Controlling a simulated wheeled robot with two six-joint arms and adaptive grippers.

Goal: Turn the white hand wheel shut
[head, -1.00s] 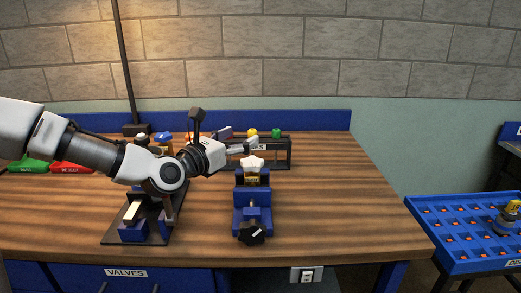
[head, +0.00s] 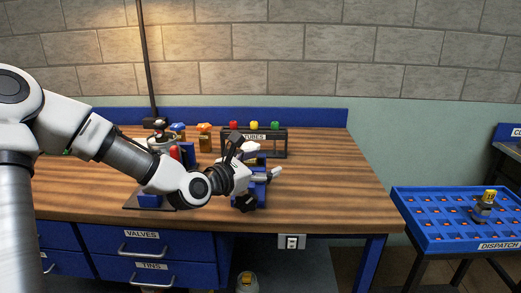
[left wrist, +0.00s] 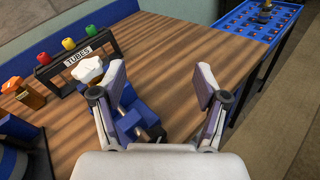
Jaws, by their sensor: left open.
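The white hand wheel (left wrist: 89,71) is a lobed knob at the top of a blue vise-like stand (left wrist: 128,122) on the bench. In the head view the wheel (head: 250,147) shows partly behind my left gripper (head: 268,176), which hides much of the stand. In the left wrist view my left gripper (left wrist: 161,82) is open, with bare wood seen between its fingers. The wheel lies just beyond the left finger in the picture, outside the gap. I cannot tell whether that finger touches the stand. My right gripper is not in view.
A rack labelled TUBES (head: 278,143) with red, yellow and green tops stands behind the wheel. An orange-topped item (head: 205,138) is left of it. A blue DISPATCH tray (head: 440,238) stands beyond the bench's right edge. The bench's right part is clear.

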